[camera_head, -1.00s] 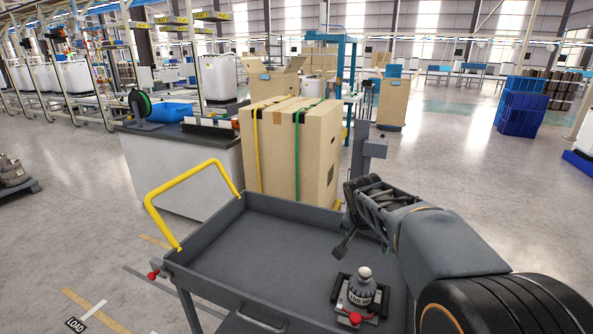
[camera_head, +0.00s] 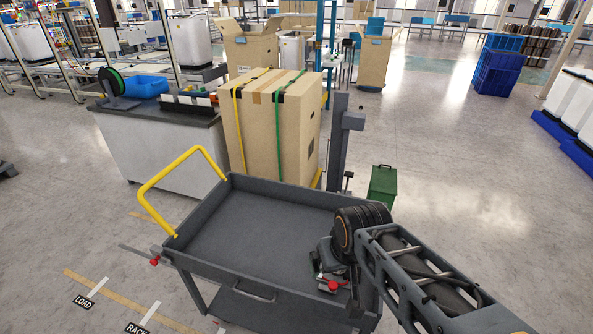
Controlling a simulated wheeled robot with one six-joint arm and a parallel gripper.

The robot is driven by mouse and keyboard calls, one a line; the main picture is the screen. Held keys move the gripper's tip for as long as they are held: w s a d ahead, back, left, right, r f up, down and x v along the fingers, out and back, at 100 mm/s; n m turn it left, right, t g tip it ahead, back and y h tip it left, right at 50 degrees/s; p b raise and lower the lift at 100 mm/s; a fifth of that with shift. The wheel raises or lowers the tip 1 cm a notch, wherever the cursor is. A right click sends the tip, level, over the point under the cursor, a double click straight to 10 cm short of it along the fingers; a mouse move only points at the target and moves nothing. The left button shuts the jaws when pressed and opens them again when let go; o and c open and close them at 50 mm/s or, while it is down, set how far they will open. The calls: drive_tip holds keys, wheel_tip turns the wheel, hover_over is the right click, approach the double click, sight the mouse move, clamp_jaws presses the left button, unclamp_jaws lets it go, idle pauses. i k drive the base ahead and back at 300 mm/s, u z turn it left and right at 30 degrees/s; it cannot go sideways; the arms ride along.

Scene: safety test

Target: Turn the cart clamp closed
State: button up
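The grey cart (camera_head: 260,215) has a yellow push handle (camera_head: 178,180) at its left end. A red-knobbed fitting (camera_head: 333,286), which looks like the clamp, sits inside the tray near its front right. Whether it is turned open or closed I cannot tell. Another red knob (camera_head: 155,260) sits on a bar at the cart's front left corner. My arm reaches in from the lower right, and its wrist is over the right end of the tray, close to the fitting. My gripper (camera_head: 325,255) is mostly hidden around the wrist, so its fingers are not clear.
A strapped cardboard box (camera_head: 272,125) stands behind the cart, beside a workbench (camera_head: 165,150). A grey post (camera_head: 338,150) and a green bin (camera_head: 382,187) stand behind the cart's right end. The floor to the right is clear. Floor labels lie at the lower left.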

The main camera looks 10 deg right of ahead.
sight(332, 287)
drive_tip(key=k, duration=0.5)
drive_tip(key=u, duration=1.8)
drive_tip(key=k, duration=0.85)
drive_tip(key=z, duration=1.2)
drive_tip(key=i, duration=0.95)
